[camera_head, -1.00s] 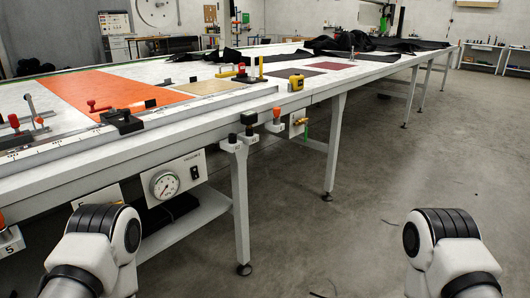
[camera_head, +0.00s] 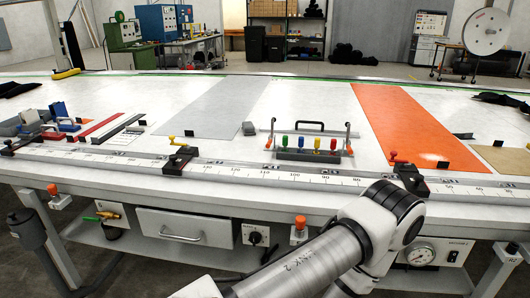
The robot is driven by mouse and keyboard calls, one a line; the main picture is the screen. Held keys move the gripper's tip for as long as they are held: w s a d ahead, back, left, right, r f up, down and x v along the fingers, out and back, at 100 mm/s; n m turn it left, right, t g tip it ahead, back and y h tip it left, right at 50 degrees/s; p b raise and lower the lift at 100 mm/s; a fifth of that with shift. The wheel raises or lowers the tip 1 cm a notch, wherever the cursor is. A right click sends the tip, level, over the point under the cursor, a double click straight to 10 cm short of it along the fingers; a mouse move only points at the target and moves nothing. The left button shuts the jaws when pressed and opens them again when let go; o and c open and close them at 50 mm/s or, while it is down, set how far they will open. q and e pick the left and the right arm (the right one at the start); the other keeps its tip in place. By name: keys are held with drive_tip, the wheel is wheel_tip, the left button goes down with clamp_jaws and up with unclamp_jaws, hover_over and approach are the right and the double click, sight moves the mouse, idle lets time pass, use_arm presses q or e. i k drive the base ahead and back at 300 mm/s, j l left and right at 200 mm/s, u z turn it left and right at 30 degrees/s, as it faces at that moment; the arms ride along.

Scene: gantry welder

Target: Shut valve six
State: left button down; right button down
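No valve with a readable six shows now. One orange knob (camera_head: 300,222) sits on a block under the table's front edge, beside my arm; its label is not legible. Another orange knob (camera_head: 53,189) is at the far left of the same edge. A brass valve with a green handle (camera_head: 92,219) hangs under the edge, right of that knob. One of my arms reaches in from the bottom across the middle, its dark-ringed joint near the ruler rail. Neither gripper is in view.
The long white table (camera_head: 225,160) spans the view. A ruler rail (camera_head: 270,176) with clamps runs along its front. A drawer (camera_head: 182,228), a dial box (camera_head: 255,235) and a vacuum gauge (camera_head: 420,252) are below. Floor shows at lower left.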

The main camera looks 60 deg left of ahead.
sight(91, 220)
drive_tip(key=j+u, duration=0.1)
drive_tip(key=u, duration=2)
drive_tip(key=i+j+u, duration=0.2)
drive_tip(key=j, duration=0.35)
drive_tip(key=i+j+u, duration=0.2)
drive_tip(key=i+j, duration=0.2)
drive_tip(key=i+j+u, duration=0.15)
drive_tip(key=i+j, duration=0.2)
drive_tip(key=j, duration=0.15)
